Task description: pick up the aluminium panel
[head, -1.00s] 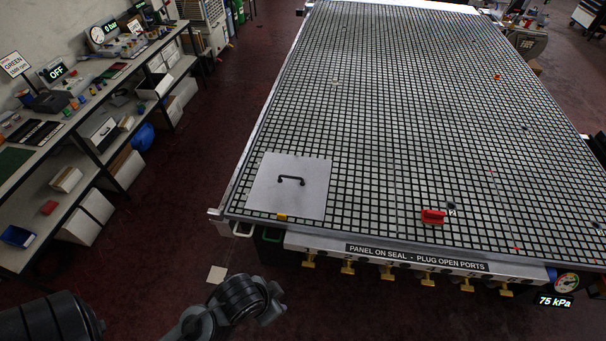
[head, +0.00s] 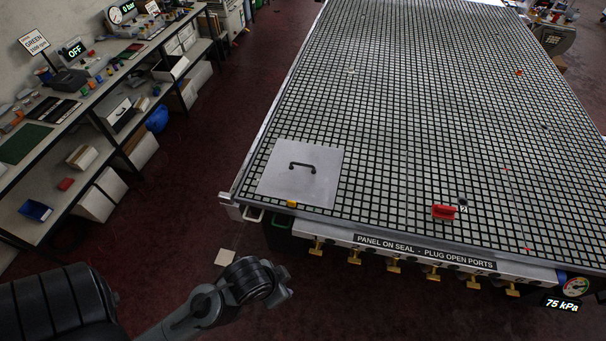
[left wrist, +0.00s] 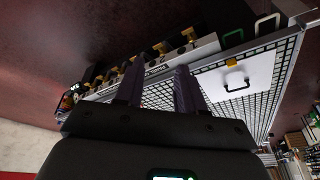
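The aluminium panel (head: 298,190) is a flat grey square with a dark bar handle (head: 302,167) on top. It lies flat on the near left corner of the grid table in the head view. It also shows at the right in the left wrist view (left wrist: 238,75), handle included. My left gripper (left wrist: 158,70) has two dark fingers apart with nothing between them. It is short of the table's near edge, away from the panel. In the head view my left arm is at the bottom left; its fingers are not clear there. My right gripper is out of view.
The grid table (head: 400,130) is mostly clear. A red-handled item (head: 443,212) sits near its front edge, and a small yellow piece (head: 291,204) is at the panel's near edge. Brass valves (head: 393,263) line the front. A cluttered shelf bench (head: 90,140) stands left, across open floor.

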